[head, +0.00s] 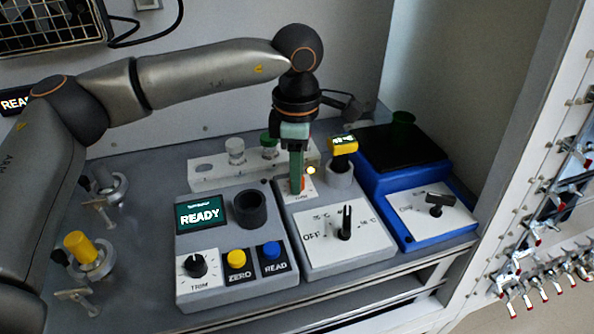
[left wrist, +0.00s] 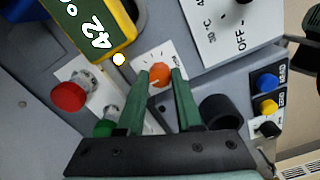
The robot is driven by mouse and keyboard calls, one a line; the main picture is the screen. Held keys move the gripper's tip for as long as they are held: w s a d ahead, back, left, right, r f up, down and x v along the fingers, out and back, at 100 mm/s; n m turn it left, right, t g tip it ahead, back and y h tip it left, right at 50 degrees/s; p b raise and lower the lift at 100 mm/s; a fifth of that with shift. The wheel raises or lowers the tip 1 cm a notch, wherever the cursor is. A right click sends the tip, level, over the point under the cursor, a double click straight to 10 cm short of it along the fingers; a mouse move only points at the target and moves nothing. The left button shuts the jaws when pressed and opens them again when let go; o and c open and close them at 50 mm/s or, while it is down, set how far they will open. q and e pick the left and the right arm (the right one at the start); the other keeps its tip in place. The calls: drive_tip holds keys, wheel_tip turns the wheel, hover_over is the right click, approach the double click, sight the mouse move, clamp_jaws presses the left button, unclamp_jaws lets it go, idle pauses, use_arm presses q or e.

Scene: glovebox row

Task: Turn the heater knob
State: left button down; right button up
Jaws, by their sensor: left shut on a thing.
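A black pointer knob (head: 345,222) stands on the white dial plate marked OFF and °C of a grey box (head: 352,264). This dial plate (left wrist: 215,30) also shows in the left wrist view. A yellow display (head: 343,144) reading 42 stands behind that dial. My right gripper is out of view.
A grey READY box (head: 228,285) with a TRIM knob and ZERO and READ buttons stands left of the dial box. A blue box (head: 428,238) with a black knob stands to the right.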

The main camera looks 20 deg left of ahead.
use_arm(q)
drive_tip(key=shift+n, duration=0.3)
drive_tip(key=shift+n+b, duration=0.55)
drive_tip(key=shift+n, duration=2.05)
drive_tip(key=c, duration=0.6)
unclamp_jaws()
wheel_tip(320, 180, up, 13)
drive_tip(key=shift+f+p, duration=0.2)
drive_tip(key=shift+p, duration=0.45)
